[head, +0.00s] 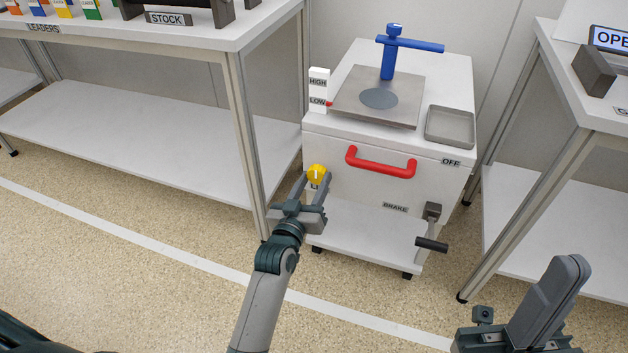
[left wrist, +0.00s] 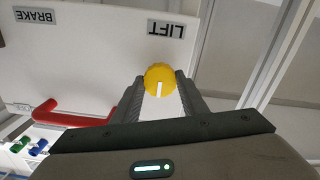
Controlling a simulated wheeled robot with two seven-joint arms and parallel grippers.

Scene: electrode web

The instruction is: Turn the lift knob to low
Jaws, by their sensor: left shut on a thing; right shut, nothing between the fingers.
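The yellow lift knob (head: 316,171) sits on the front of the white cart (head: 350,145), left of the red handle. It also shows in the left wrist view (left wrist: 160,78), with a white mark pointing down in that upturned picture, beside the LIFT label (left wrist: 166,28). My left gripper (head: 315,183) is shut on the knob, one finger on each side. A white scale (head: 318,90) on the cart reads HIGH above LOW, and a small red pointer (head: 330,104) is level with LOW. My right gripper (head: 568,264) is shut and empty at the lower right, apart from the cart.
A red handle (head: 380,163) and a brake lever (head: 431,242) are on the cart front. On top are a plate (head: 350,97), a blue post (head: 388,62) and a grey tray (head: 450,127). Tables stand left (head: 160,45) and right (head: 612,115). The floor in front is clear.

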